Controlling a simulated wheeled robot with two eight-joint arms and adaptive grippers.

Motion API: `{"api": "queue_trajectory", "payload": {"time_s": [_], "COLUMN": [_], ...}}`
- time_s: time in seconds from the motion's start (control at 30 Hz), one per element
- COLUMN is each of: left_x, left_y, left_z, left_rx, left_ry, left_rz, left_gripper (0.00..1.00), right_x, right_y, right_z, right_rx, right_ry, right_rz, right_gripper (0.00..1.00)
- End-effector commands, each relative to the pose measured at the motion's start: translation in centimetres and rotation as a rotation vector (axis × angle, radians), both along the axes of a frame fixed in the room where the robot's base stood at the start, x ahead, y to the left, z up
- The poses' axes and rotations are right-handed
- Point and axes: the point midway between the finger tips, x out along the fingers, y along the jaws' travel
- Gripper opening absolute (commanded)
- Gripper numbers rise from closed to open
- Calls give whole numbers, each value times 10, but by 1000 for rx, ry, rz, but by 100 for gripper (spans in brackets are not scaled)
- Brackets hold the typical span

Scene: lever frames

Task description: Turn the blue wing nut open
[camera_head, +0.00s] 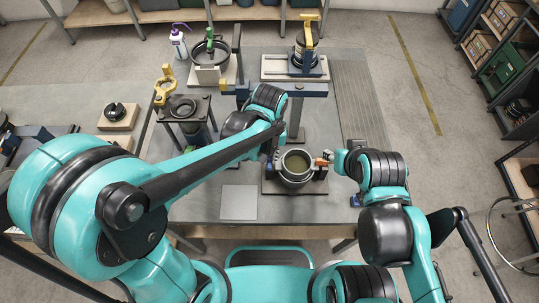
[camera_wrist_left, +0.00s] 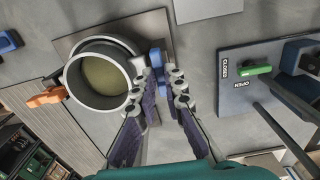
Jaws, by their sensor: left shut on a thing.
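The blue wing nut (camera_wrist_left: 157,58) is on the side of a round grey vessel (camera_wrist_left: 88,101), between my left fingers in the left wrist view. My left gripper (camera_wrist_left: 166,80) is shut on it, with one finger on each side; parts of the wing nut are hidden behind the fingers. In the head view the vessel (camera_head: 297,181) stands on a dark base, and my left gripper (camera_head: 275,157) is at its left side. An orange handle (camera_wrist_left: 48,97) sticks out on the opposite side. My right gripper (camera_head: 337,160) is close beside that orange part; its fingers are too small to read.
A panel marked CLOSED and OPEN with a green handle (camera_wrist_left: 255,71) stands to the right in the left wrist view. In the head view, a flat grey plate (camera_head: 239,202) lies left of the vessel. Other fixtures with yellow (camera_head: 306,38) and green handles stand farther back.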

Motion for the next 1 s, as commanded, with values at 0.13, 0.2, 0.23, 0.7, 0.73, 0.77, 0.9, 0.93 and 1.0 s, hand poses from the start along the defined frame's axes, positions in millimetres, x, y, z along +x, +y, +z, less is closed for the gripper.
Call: {"api": "queue_trajectory", "payload": {"time_s": [0.13,0.2,0.23,0.7,0.73,0.77,0.9,0.93,1.0], "left_x": [1,1,1,1,1,1,1,0,0], "left_y": [0,0,0,0,0,0,0,0,0], "left_z": [1,1,1,1,1,0,0,1,4], "left_rx": [0,0,0,0,0,0,0,0,0], "left_ry": [-2,-2,-2,-2,-2,-1,-1,-1,-1], "left_rz": [22,26,27,27,27,27,26,26,26], "left_gripper": [0,0,0,31,31,31,31,31,31], "right_x": [0,0,0,0,0,0,0,0,0], "right_y": [0,0,0,0,0,0,0,0,0], "right_z": [0,0,0,0,0,0,0,0,0], "right_rx": [0,0,0,0,0,0,0,0,0], "right_ry": [0,0,0,0,0,0,0,0,0], "right_rz": [0,0,0,0,0,0,0,0,0], "right_gripper": [40,40,40,40,40,40,40,40,40]}}
